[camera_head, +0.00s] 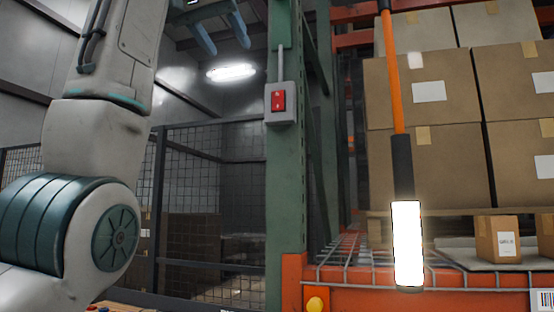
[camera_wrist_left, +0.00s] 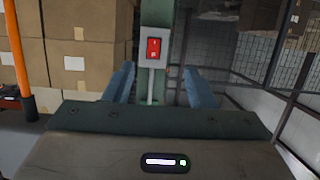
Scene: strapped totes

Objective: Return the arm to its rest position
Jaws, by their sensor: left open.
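My left arm comes in from the left in the head view, raised, with its upper part leaving the top of the picture. My left gripper (camera_head: 226,45) shows at the top edge with its two blue-grey fingers apart and nothing between them. In the left wrist view the gripper (camera_wrist_left: 158,70) is also open and empty. A red switch (camera_head: 278,101) in a grey box sits on a green post (camera_head: 285,190). In the wrist view the switch (camera_wrist_left: 153,48) appears beyond and between the fingers, apart from them. My right gripper is not in view.
A lit work lamp (camera_head: 407,245) hangs on an orange cable at the right. Behind it, cardboard boxes (camera_head: 425,90) are stacked on a rack with an orange beam (camera_head: 440,300). A mesh fence (camera_head: 210,200) stands behind the post. Open air surrounds the gripper.

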